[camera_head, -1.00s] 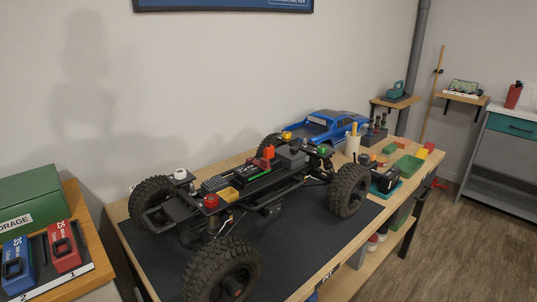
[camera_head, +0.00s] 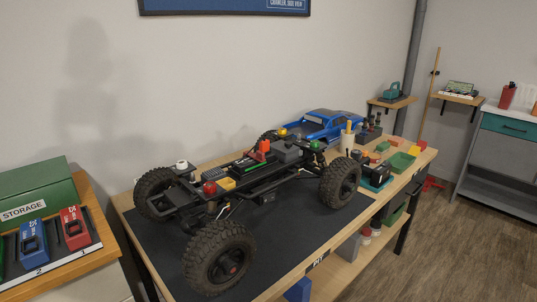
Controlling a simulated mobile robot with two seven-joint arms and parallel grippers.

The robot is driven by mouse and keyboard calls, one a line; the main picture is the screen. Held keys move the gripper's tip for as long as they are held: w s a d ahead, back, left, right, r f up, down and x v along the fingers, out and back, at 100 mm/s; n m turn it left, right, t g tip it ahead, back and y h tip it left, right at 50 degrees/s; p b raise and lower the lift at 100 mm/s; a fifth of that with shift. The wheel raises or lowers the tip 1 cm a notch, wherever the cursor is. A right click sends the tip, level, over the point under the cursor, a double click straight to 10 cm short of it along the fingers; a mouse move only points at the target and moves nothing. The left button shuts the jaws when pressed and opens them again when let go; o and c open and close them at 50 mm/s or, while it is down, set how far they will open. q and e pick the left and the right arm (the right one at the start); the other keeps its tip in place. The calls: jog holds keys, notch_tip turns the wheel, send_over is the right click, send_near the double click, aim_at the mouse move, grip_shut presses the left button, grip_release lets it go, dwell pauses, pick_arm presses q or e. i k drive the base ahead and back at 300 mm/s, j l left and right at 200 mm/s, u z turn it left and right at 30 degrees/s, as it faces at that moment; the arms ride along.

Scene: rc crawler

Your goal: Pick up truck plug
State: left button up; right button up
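The crawler truck chassis (camera_head: 240,180) stands on its wheels on a dark mat (camera_head: 300,232) on the wooden workbench. A small red-orange part (camera_head: 260,150), possibly the truck plug, stands up near the middle of the chassis; it is too small to identify surely. A black battery-like block with a green strip (camera_head: 246,162) lies beside it. Neither of my grippers shows in the head view.
A green storage box (camera_head: 37,190) and red (camera_head: 74,229) and blue (camera_head: 33,241) packs in numbered slots sit on a side table at left. A blue truck body (camera_head: 322,125), a tool holder and green trays (camera_head: 400,162) fill the bench's far end.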

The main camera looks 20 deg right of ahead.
aim_at(264, 146)
jog(key=k+u, duration=0.3)
jog(key=k+j+u, duration=0.1)
jog(key=u, duration=0.25)
jog(key=l+u, duration=0.1)
jog(key=u, duration=0.3)
jog(key=l+u, duration=0.1)
jog(key=u, duration=0.25)
jog(key=l+u, duration=0.1)
jog(key=u, duration=0.3)
jog(key=k+l, duration=0.1)
jog(key=l, duration=0.25)
jog(key=k+l, duration=0.1)
jog(key=l, duration=0.3)
jog(key=k+l, duration=0.1)
jog(key=l, duration=0.25)
jog(key=k+l, duration=0.1)
jog(key=l, duration=0.25)
jog(key=k+l, duration=0.1)
jog(key=l, duration=0.3)
